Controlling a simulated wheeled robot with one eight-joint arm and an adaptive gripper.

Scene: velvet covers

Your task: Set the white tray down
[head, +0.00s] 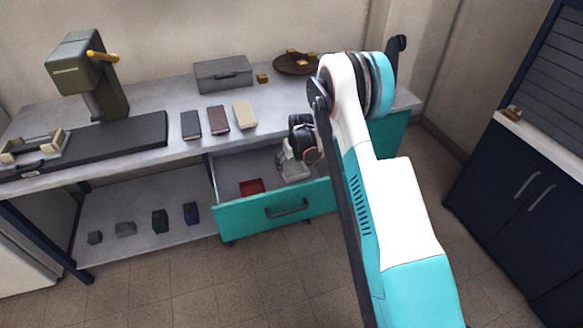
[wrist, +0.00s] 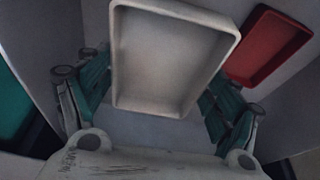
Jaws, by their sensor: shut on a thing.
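The white tray (wrist: 172,60) is a shallow rectangular tray with a raised rim. In the wrist view it lies between the two teal fingers of my gripper (wrist: 158,98), which is shut on it. In the head view my gripper (head: 291,160) reaches down into the open teal drawer (head: 275,207), at the drawer's right part. The arm hides some of that spot. Whether the tray touches the drawer floor I cannot tell.
A red tray (wrist: 268,46) lies in the drawer beside the white one; it also shows in the head view (head: 251,187). Notebooks (head: 218,119), a grey box (head: 223,74) and a green press (head: 88,72) stand on the bench above. The drawer's left part is mostly bare.

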